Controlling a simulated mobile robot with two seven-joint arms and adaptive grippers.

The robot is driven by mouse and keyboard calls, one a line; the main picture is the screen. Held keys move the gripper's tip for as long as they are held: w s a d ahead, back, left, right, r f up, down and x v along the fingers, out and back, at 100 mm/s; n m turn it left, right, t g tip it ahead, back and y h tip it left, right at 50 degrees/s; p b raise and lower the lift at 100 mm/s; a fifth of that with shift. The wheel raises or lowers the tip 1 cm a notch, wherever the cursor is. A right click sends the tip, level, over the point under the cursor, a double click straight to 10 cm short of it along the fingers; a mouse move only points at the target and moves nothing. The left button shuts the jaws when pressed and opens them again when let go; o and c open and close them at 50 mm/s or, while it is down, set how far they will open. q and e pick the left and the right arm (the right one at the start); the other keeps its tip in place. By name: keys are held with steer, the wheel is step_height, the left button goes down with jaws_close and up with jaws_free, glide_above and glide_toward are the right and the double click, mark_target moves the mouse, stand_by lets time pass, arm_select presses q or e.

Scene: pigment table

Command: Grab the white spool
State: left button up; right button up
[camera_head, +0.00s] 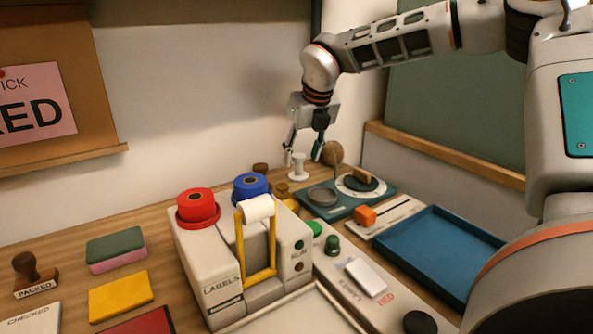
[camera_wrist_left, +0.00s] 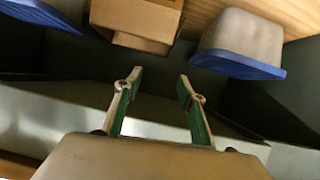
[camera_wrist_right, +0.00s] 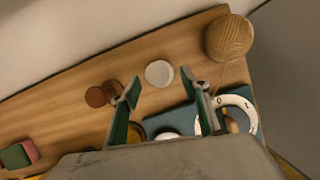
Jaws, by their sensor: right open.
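The white spool (camera_head: 298,166) stands upright at the back of the wooden table. In the right wrist view it is a pale disc seen from above (camera_wrist_right: 159,73). My right gripper (camera_head: 303,156) is open and points down at the spool from above, fingers spread to either side in the head view. In the right wrist view the spool shows just past the gap between the fingertips (camera_wrist_right: 160,87). I see no contact. My left gripper (camera_wrist_left: 160,77) is open and empty in its wrist view, away from the spool, and is out of the head view.
A twine ball (camera_head: 332,153) and a teal scale (camera_head: 345,200) stand right of the spool. A brown stamp (camera_wrist_right: 104,93) is close on its left. The label dispenser (camera_head: 205,250), with red and blue rolls, stands nearer. A blue tray (camera_head: 430,252) is at right.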

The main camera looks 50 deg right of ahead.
mark_target(300, 157)
steer(key=b+x, duration=0.1)
steer(key=x, duration=0.3)
steer(key=shift+w+f, duration=0.1)
steer(key=shift+f, duration=0.05)
steer(key=shift+w, duration=0.1)
steer(key=shift+r, duration=0.25)
steer(key=shift+c, duration=0.4)
arm_select(q)
steer(key=shift+s+d+f+n, duration=0.1)
steer(key=shift+d+n, duration=0.4)
steer(key=shift+d, duration=0.25)
arm_select(e)
steer(key=c, duration=1.1)
